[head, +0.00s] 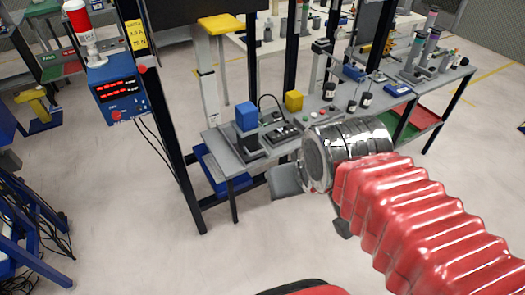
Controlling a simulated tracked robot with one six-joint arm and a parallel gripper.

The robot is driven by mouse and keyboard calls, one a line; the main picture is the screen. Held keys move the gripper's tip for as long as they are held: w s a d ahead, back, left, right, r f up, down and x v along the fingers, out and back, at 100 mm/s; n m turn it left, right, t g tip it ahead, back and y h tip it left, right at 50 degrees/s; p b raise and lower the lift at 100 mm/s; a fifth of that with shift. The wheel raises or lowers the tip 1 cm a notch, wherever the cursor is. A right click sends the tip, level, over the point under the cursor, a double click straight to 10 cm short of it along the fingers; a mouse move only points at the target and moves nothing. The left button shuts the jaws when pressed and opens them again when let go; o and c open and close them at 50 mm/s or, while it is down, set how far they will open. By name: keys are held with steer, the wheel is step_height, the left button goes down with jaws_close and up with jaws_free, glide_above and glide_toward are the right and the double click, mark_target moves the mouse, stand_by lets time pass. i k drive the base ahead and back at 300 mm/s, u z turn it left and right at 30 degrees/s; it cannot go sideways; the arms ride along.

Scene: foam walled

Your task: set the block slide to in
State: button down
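A blue block (246,116) sits on a dark grey fixture at the left end of the grey workbench (222,150). A yellow block (293,101) stands to its right, beyond a low dark fixture (280,133). I cannot tell for sure which part is the block slide or how it is set. My gripper (288,180) shows only in part, as a grey piece left of my silver wrist, in front of the bench edge and apart from the blue block in the picture. Its fingers are not clear, and I see nothing held.
A dark upright post (168,130) stands left of the bench, carrying a blue display box (118,92). Small black knobs (329,91) and other fixtures fill the bench's right part. A blue bin (212,172) is below. The floor in front is clear.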

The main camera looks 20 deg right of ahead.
mark_target(247, 147)
steer(key=z, duration=0.05)
steer(key=k, duration=0.15)
steer(key=u, duration=1.2)
steer(key=i, duration=1.45)
steer(key=z, duration=0.95)
